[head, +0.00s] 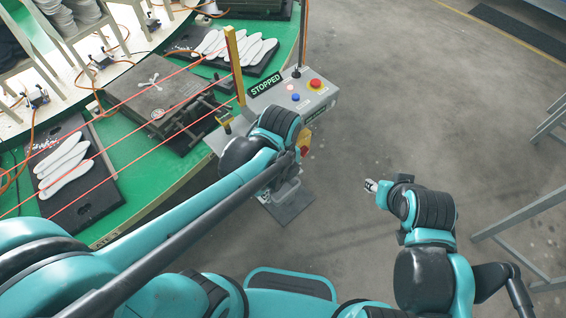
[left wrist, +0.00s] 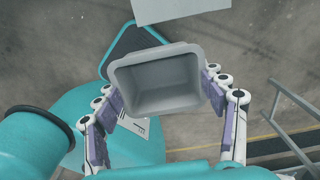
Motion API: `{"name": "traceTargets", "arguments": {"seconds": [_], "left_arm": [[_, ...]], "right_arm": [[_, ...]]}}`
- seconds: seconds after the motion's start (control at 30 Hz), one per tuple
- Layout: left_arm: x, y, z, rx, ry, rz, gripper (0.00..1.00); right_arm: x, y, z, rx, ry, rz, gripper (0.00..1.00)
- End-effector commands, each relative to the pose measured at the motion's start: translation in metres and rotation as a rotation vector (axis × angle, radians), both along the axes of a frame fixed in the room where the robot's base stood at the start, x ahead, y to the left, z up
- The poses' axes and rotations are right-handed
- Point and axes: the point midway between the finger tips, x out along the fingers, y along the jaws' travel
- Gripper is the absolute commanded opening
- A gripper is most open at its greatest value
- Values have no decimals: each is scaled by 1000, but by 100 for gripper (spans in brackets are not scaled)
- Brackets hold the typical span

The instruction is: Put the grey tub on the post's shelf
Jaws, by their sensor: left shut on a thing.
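The grey tub (left wrist: 155,108) is in the left wrist view, its open top facing the camera and its inside looking empty. My left gripper (left wrist: 162,98) is shut on the tub, with a purple-padded finger on each side of it. In the head view my left arm hides most of this gripper and the tub. The post carries a grey control box (head: 312,101) with a STOPPED sign. A flat light grey panel (left wrist: 180,8) shows beyond the tub in the left wrist view; I cannot tell whether it is the shelf. My right gripper (head: 370,186) is over bare floor, too small to read.
The green carousel table (head: 130,170) at left holds black trays of white insoles (head: 65,165) and a metal fixture (head: 155,95). Red beams run along its near side to a yellow upright (head: 234,65). Grey rails (head: 525,212) stand at right. The middle floor is clear.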

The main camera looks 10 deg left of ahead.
Motion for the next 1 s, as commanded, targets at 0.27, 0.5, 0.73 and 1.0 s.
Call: {"name": "traceTargets", "arguments": {"seconds": [0.27, 0.5, 0.73, 1.0], "left_arm": [[39, 23, -29, 0, 0, 5, 42], [84, 49, -60, 0, 0, 2, 42], [100, 58, -70, 0, 0, -1, 42], [100, 58, -106, 0, 0, -1, 42]], "right_arm": [[0, 0, -16, 0, 0, 0, 40], [0, 0, -31, 0, 0, 0, 40], [0, 0, -34, 0, 0, 0, 40], [0, 0, -49, 0, 0, 0, 40]]}}
